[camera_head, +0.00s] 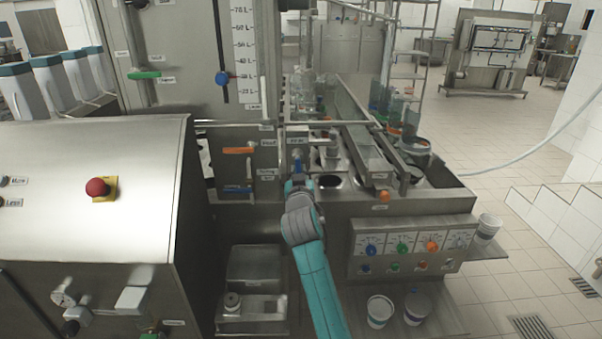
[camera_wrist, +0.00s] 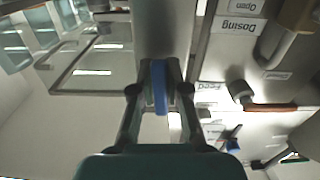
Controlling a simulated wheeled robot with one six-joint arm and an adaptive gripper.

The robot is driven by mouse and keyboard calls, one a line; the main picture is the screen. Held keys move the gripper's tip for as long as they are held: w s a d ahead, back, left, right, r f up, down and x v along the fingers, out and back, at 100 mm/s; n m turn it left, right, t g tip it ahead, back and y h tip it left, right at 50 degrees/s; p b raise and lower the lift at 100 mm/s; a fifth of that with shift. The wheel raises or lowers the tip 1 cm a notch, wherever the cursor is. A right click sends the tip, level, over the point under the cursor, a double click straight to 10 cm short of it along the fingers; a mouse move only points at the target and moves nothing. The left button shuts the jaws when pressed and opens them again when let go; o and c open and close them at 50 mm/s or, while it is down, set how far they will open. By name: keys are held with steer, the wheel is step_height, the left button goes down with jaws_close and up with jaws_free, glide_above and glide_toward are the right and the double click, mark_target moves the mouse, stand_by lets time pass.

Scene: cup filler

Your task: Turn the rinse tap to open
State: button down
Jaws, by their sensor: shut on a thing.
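My gripper (camera_wrist: 160,72) is shut on this handle, one finger on each side. In the head view my gripper (camera_head: 298,172) is at the tap, with the arm reaching up from below. The tap's body is mostly hidden, and I cannot tell how far it is turned.
An orange handle (camera_head: 238,150) and another blue handle (camera_head: 237,189) are just left of my gripper. A control panel with coloured knobs (camera_head: 412,245) is at the right. A steel cabinet with a red emergency button (camera_head: 97,187) stands at the left. White cups (camera_head: 380,311) stand low at the right.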

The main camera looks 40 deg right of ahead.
steer(key=shift+w+a+m, duration=0.1)
steer(key=shift+m, duration=0.3)
steer(key=c, duration=1.1)
jaws_free()
steer(key=shift+c, duration=0.2)
steer(key=v, duration=1.2)
